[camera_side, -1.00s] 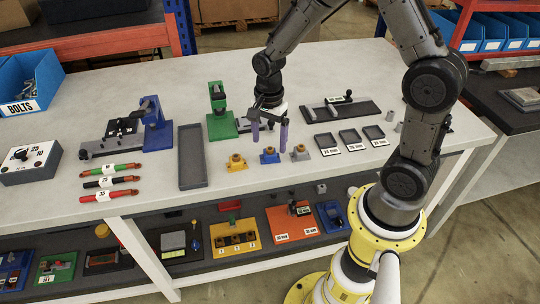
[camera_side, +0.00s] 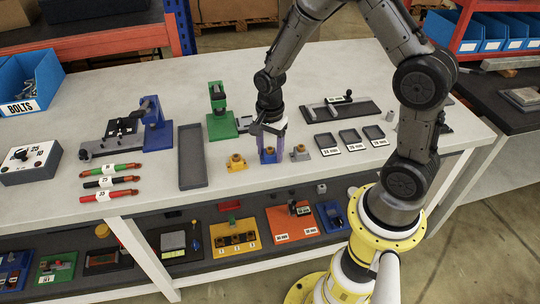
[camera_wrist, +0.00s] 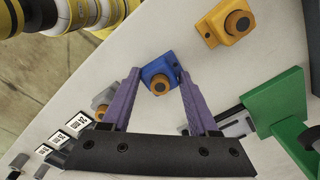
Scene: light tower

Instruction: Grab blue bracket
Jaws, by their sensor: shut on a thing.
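The blue bracket (camera_side: 269,156) stands on the white table between the yellow bracket (camera_side: 236,163) and the grey bracket (camera_side: 300,153). It has a brass-coloured round fitting, clear in the wrist view, where the blue bracket (camera_wrist: 157,69) sits between the purple fingertips. My gripper (camera_side: 269,148) is down at the table, shut on the blue bracket with a finger on each side. In the wrist view my gripper (camera_wrist: 160,78) reaches in from below. The fingers hide part of the bracket in the side view.
A green fixture (camera_side: 221,122) stands behind and left. A long grey tray (camera_side: 192,157) lies further left. Three small labelled trays (camera_side: 350,138) lie to the right, with a dark plate (camera_side: 340,110) behind them. The table's front edge is close in front of the brackets.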

